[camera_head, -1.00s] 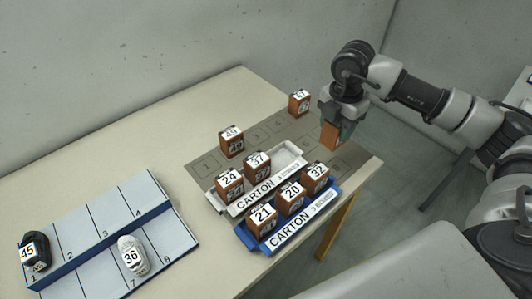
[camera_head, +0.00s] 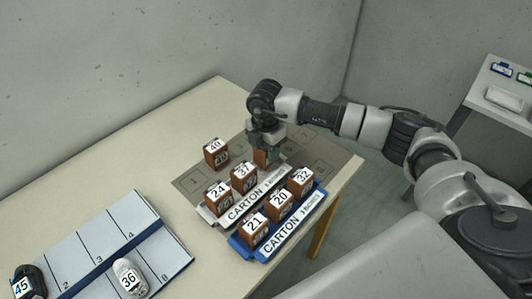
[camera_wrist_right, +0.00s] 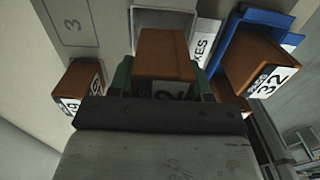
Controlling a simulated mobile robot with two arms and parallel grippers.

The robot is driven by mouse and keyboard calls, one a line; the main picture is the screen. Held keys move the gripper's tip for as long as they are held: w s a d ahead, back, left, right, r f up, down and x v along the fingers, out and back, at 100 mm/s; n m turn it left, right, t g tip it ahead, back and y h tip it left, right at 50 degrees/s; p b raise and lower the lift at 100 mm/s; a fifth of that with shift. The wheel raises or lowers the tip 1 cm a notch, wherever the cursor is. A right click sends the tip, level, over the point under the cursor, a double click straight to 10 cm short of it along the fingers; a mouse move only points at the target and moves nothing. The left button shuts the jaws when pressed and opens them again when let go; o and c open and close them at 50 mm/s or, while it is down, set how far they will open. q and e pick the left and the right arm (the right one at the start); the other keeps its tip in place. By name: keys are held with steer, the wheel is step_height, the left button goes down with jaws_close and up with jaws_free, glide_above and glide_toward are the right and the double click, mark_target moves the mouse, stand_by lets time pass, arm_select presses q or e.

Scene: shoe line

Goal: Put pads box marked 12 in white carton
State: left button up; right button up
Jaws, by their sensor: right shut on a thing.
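My right gripper (camera_head: 265,147) is shut on a brown box (camera_head: 261,158), held over the far right end of the white carton (camera_head: 258,196). The held box (camera_wrist_right: 163,52) sits between green fingertips in the right wrist view; its label is partly hidden, with a 2 showing. The white carton (camera_wrist_right: 206,42) lies just beyond it there. Boxes marked 24 (camera_head: 218,202) and 37 (camera_head: 243,180) stand in the left and middle of the white carton. Its right part is partly hidden by the gripper. My left gripper is out of view.
A blue carton (camera_head: 293,222) in front holds boxes 21 (camera_head: 254,234), 20 (camera_head: 280,210) and 32 (camera_head: 301,185). A box marked 40 or 49 (camera_head: 215,158) stands on the grey mat (camera_head: 187,182). Shoes 45 (camera_head: 27,287) and 36 (camera_head: 127,280) are on a rack at left.

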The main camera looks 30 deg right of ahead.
mark_target(266, 157)
step_height(266, 157, down, 2)
steer(key=shift+f, duration=0.45)
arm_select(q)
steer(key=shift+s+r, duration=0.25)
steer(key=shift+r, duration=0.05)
arm_select(e)
steer(key=shift+f, duration=0.2)
steer(key=o, duration=0.9)
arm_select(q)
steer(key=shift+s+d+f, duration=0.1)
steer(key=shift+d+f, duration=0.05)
arm_select(e)
steer(key=shift+o, duration=0.2)
